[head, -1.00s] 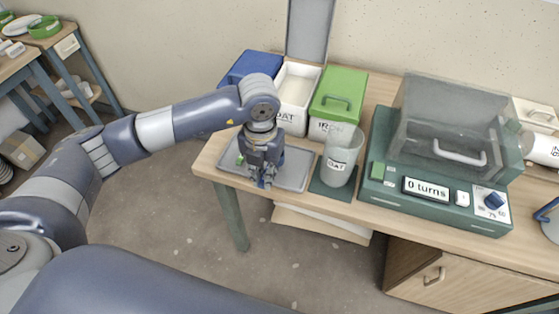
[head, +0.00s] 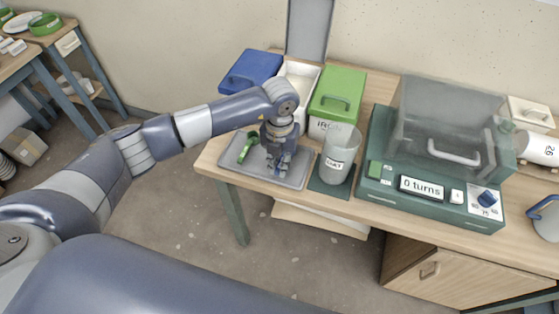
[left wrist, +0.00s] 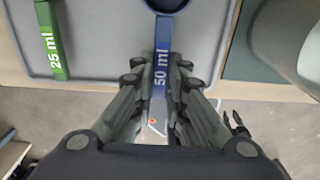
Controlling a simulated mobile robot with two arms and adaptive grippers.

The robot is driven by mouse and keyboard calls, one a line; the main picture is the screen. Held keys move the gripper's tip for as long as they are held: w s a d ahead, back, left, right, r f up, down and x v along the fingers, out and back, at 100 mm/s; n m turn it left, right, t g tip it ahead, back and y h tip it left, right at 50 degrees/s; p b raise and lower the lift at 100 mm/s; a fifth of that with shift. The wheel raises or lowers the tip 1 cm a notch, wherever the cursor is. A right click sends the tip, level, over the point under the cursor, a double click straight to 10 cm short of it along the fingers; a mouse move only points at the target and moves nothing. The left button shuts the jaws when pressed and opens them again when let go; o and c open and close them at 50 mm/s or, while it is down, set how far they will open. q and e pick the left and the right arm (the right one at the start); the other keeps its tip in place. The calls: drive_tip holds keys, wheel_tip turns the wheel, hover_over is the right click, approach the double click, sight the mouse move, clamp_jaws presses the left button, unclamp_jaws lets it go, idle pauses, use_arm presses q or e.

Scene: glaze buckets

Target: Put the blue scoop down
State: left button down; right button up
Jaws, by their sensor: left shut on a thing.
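My left gripper (head: 280,164) is over the grey tray (head: 292,183) at the table's front left. It is shut on the handle of the blue scoop (left wrist: 162,55), marked "50 ml". In the left wrist view the scoop's bowl is at the top edge, partly cut off, over the tray. I cannot tell whether the scoop touches the tray. In the head view the gripper mostly hides it. A green scoop (head: 246,148), marked "25 ml" in the left wrist view (left wrist: 53,45), lies on the tray left of the blue one.
A clear beaker (head: 338,155) stands on a dark green mat right of the tray. Behind are a blue-lidded bin (head: 252,70), an open white bin (head: 300,80) and a green-lidded bin (head: 338,95). A green machine (head: 430,175) with a clear cover stands at right.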

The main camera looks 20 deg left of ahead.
use_arm(q)
drive_tip(key=shift+f, duration=0.1)
drive_tip(key=c, duration=1.6)
unclamp_jaws()
drive_tip(key=shift+r, duration=0.25)
wheel_tip(320, 180, up, 12)
drive_tip(key=b, duration=0.2)
drive_tip(key=shift+b, duration=0.3)
drive_tip(key=shift+d+f, duration=0.1)
drive_tip(key=shift+f, duration=0.05)
